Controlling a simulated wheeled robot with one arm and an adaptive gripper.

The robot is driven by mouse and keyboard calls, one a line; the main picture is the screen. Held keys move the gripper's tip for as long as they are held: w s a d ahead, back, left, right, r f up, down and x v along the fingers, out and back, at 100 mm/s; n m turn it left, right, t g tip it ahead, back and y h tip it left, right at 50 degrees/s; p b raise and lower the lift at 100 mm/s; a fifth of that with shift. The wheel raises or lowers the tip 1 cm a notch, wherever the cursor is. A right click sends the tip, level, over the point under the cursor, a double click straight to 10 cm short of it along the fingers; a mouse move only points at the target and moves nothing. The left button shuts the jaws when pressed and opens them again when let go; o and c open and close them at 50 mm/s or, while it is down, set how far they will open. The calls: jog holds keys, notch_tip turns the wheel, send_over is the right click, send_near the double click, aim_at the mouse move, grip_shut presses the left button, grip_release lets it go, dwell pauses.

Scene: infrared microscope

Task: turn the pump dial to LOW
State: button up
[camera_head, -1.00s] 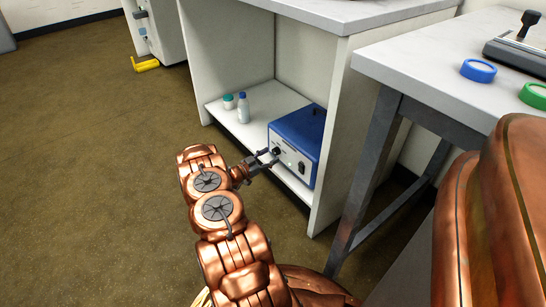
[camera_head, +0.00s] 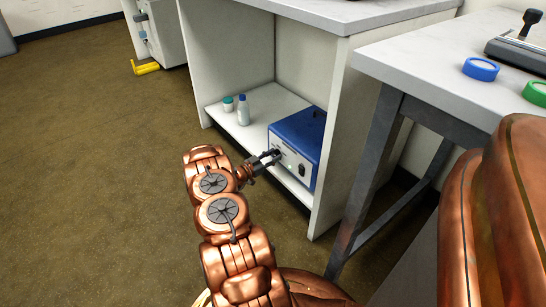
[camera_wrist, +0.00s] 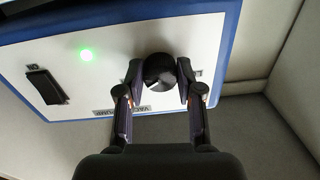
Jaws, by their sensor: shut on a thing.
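The pump is a blue box (camera_head: 299,132) with a white front panel, on the low shelf inside the white bench. In the wrist view its panel (camera_wrist: 75,45) fills the upper left and carries a round black dial (camera_wrist: 159,71). My gripper (camera_wrist: 160,86) has one finger on each side of the dial and is shut on it. In the head view my gripper (camera_head: 276,155) is at the pump's front, and its fingers hide most of the dial. The dial's pointer and the position labels beside it are partly covered or too small to read.
A lit green lamp (camera_wrist: 86,55) and a black rocker switch (camera_wrist: 45,86) are on the panel. A bottle (camera_head: 243,111) and a small jar (camera_head: 228,103) stand on the shelf (camera_head: 262,128) left of the pump. A grey table leg (camera_head: 367,180) stands to the right.

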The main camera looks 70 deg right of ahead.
jog(key=c, duration=0.4)
jog(key=shift+o, duration=0.2)
jog(key=shift+r+n+p, duration=0.1)
jog(key=shift+n+p, duration=0.3)
jog(key=shift+s+r+n+p, duration=0.1)
jog(key=shift+n+p, duration=0.5)
jog(key=shift+n, duration=0.2)
jog(key=n, duration=0.4)
jog(key=shift+s, duration=0.1)
jog(key=n+b, duration=0.1)
jog(key=n, duration=0.4)
jog(key=shift+s+y, duration=0.1)
jog(key=shift+y, duration=0.2)
jog(key=n+b, duration=0.1)
jog(key=n, duration=0.5)
jog(key=shift+g, duration=0.3)
jog(key=n, duration=0.5)
jog(key=shift+n+g, duration=0.3)
